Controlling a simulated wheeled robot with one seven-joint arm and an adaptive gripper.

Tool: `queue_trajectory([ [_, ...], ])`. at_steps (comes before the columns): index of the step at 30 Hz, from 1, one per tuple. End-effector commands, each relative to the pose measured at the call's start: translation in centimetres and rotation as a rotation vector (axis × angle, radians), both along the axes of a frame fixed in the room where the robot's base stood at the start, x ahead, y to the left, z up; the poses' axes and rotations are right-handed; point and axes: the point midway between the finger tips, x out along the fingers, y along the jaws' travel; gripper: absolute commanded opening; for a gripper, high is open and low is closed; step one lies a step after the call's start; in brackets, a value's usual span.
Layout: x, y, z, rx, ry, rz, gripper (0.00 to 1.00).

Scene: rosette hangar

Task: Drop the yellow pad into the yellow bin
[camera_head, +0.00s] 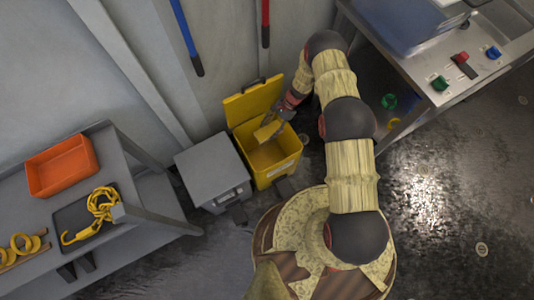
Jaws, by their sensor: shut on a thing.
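The yellow bin (273,178) stands on the floor near the back wall with its yellow lid (252,101) raised behind it. My gripper (279,119) is over the bin's open top, toward its back right, and points down and left. It is shut on the yellow pad (268,131), which is small and pale yellow in this view. The pad appears above or within the bin's opening; I cannot tell its exact height. The gripper's fingertips are small and partly hidden by the pad.
A closed grey bin (212,165) stands just left of the yellow bin. A grey bench (30,222) at the left holds an orange tray (62,167) and a yellow hooked strap (98,205). A metal workbench (425,105) stands at the right. Dark floor (450,215) is open at the lower right.

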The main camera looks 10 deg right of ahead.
Motion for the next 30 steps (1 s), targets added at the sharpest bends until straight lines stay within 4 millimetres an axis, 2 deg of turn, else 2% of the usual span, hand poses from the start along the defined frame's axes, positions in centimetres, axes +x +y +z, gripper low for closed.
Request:
queue_trajectory([
  [3,-0.1,0.0,-1.7,0.001,0.001,0.001,0.26],
  [7,0.0,0.0,-2.7,0.000,0.000,0.001,0.26],
  [17,0.0,0.0,-3.0,0.000,0.000,0.001,0.26],
  [18,0.0,0.0,-3.0,0.000,0.000,0.001,0.51],
  [28,0.0,0.0,-3.0,0.000,0.000,0.001,0.70],
  [30,0.0,0.0,-3.0,0.000,0.000,0.001,0.70],
])
